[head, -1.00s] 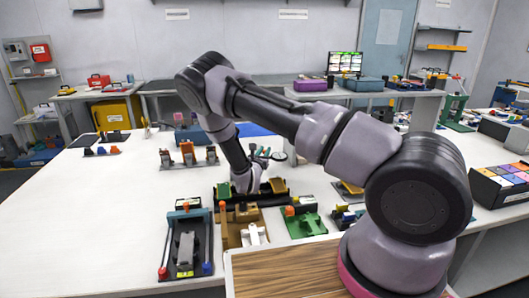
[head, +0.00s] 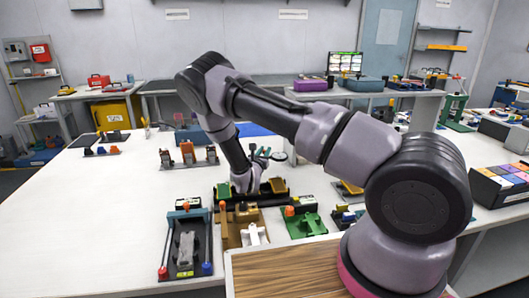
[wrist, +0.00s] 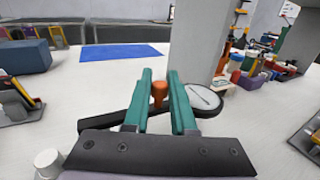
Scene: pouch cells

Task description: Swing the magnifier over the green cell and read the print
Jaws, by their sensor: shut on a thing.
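My gripper (wrist: 160,90) has teal fingers closed around an orange knob (wrist: 159,93). In the head view my gripper (head: 260,154) is low over the far middle of the white table, beyond the fixtures. I cannot make out a green cell for certain. A green fixture (head: 306,223) with an orange part stands nearer the front. No print can be read in either view.
A dark fixture with red and blue knobs (head: 186,245) and a tan fixture (head: 240,229) stand at the table's front. A blue mat (wrist: 121,52) lies beyond my gripper. A box of coloured blocks (head: 502,183) is far right. The table's left side (head: 85,220) is clear.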

